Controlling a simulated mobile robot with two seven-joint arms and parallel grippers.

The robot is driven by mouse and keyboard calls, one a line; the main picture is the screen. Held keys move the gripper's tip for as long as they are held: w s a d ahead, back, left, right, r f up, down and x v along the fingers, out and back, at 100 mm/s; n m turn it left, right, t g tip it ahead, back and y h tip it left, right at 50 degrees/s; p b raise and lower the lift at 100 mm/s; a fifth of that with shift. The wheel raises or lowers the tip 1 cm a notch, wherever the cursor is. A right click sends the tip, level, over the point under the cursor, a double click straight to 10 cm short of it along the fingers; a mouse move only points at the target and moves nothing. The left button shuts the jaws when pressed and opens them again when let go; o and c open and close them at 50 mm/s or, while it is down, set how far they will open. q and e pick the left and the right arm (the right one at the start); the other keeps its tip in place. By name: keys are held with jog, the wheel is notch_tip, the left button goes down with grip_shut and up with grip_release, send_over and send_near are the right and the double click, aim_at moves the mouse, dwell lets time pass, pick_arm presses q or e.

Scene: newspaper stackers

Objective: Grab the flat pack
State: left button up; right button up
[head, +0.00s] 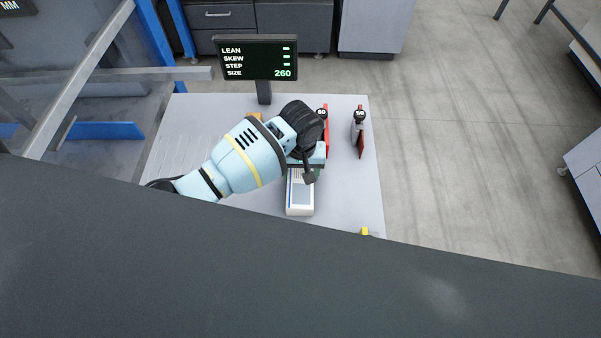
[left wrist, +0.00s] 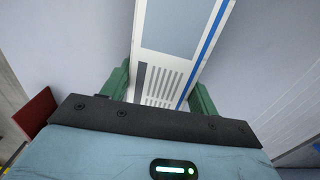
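The flat pack (head: 300,197) is a white box with a grey-blue panel and a blue stripe. It lies on the grey table below the middle of the head view, its far end hidden under my left gripper (head: 306,176). In the left wrist view the flat pack (left wrist: 180,35) runs up from between the gripper's two green fingers (left wrist: 160,92). One finger stands at each long side, very close to the edges. I cannot tell whether they press on it. My right gripper is in neither view.
The grey table (head: 345,190) has bare room right of the pack. Red stands with black round tops (head: 359,115) are at its right back. A display (head: 257,58) reading LEAN, SKEW, STEP, SIZE 260 stands behind. A yellow piece (head: 364,231) sits at the front right.

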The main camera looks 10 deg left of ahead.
aim_at(295, 201)
pick_arm(q)
jog(key=c, duration=0.7)
jog(key=shift+o, duration=0.2)
jog(key=shift+r, duration=0.1)
